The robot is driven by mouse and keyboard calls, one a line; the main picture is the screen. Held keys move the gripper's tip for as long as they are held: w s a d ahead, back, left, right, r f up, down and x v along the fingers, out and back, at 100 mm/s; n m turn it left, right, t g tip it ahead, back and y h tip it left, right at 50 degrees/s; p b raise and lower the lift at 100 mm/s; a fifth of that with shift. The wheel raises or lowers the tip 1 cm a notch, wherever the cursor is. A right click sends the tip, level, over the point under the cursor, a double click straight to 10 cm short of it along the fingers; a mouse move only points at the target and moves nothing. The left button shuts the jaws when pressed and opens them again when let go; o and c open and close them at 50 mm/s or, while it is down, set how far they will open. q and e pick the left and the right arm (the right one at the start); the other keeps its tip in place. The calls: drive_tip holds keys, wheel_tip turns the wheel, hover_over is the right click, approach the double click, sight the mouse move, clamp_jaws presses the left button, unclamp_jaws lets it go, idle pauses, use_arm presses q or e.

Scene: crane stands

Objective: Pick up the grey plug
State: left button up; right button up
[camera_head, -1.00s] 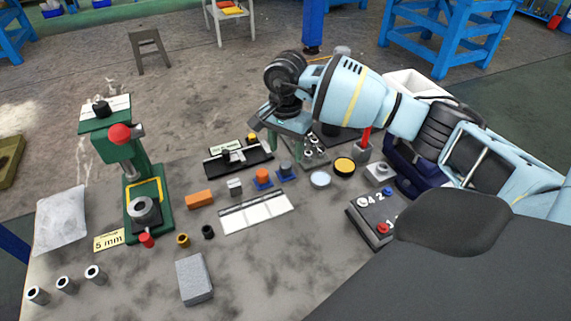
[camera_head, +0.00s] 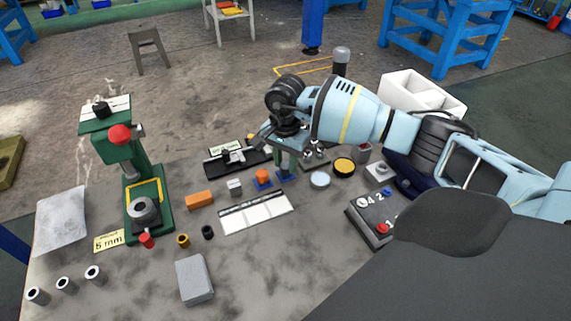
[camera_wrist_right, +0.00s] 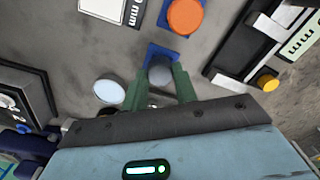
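The grey plug (camera_wrist_right: 160,72) stands on a small blue base (camera_wrist_right: 163,50) in the right wrist view, between the two green fingers of my right gripper (camera_wrist_right: 160,76). The fingers are spread, one on each side of it; I cannot tell whether either touches it. In the head view my right gripper (camera_head: 286,164) is low over the blue base (camera_head: 286,178), and its fingers hide most of the plug. My left gripper is not in view.
An orange plug on a blue base (camera_head: 262,177) stands close to the left. A black fixture (camera_head: 226,162) lies behind it, and a white strip tray (camera_head: 256,213) in front. A pale disc (camera_head: 320,179) and a yellow-topped disc (camera_head: 344,166) are to the right.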

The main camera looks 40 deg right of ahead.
sight(285, 165)
drive_tip(key=c, duration=0.3)
drive_tip(key=shift+r, duration=0.1)
drive_tip(key=shift+r, duration=0.6)
wheel_tip(285, 165, up, 2)
drive_tip(key=shift+r, duration=0.2)
drive_tip(key=s+a+r, duration=0.1)
drive_tip(key=s+a, duration=0.8)
drive_tip(key=s, duration=0.4)
drive_tip(key=shift+a, duration=0.25)
drive_tip(key=shift+r, duration=0.1)
